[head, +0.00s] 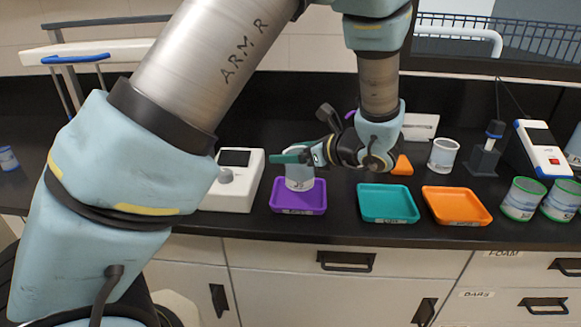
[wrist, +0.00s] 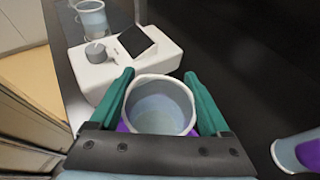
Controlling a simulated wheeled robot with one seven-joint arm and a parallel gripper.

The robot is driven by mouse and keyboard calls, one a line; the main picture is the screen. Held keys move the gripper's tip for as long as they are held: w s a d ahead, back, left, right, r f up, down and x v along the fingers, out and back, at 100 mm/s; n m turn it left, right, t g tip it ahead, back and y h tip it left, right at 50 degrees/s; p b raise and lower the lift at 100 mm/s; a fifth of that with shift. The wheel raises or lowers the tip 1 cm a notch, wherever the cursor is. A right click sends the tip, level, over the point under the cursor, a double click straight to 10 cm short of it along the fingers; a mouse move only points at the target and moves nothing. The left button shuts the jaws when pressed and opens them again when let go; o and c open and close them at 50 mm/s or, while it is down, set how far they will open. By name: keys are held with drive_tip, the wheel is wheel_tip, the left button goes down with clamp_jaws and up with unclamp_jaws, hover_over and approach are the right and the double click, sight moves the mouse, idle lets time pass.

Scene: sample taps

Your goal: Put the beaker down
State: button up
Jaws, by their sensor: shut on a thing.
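My gripper (head: 294,158) has teal fingers that also show in the wrist view (wrist: 160,98). It is shut on a white-rimmed beaker (wrist: 160,108), with one finger on each side below the rim. In the head view the beaker (head: 299,180) is upright over the purple tray (head: 298,208), its lower end within the tray's outline. I cannot tell whether its base touches the tray floor. Only slivers of the purple tray show beside the beaker in the wrist view. The beaker's far side is hidden by my fingers and wrist.
A white instrument (head: 232,190) stands close left of the purple tray. A teal tray (head: 388,203) and an orange tray (head: 457,206) lie to the right. A white cup (head: 443,155) stands behind them, and green-rimmed jars (head: 523,199) stand at far right. The counter's front edge is near the trays.

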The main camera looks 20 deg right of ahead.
sight(291, 168)
drive_tip(key=shift+f+p, duration=0.45)
drive_tip(key=shift+f, duration=1.65)
drive_tip(key=o, duration=1.4)
drive_tip(key=shift+s, duration=0.15)
drive_tip(key=b+v, duration=0.3)
drive_tip(key=v, duration=0.8)
drive_tip(key=shift+s+d+r, duration=0.15)
drive_tip(key=shift+s+r, duration=0.05)
drive_tip(key=shift+s, duration=0.1)
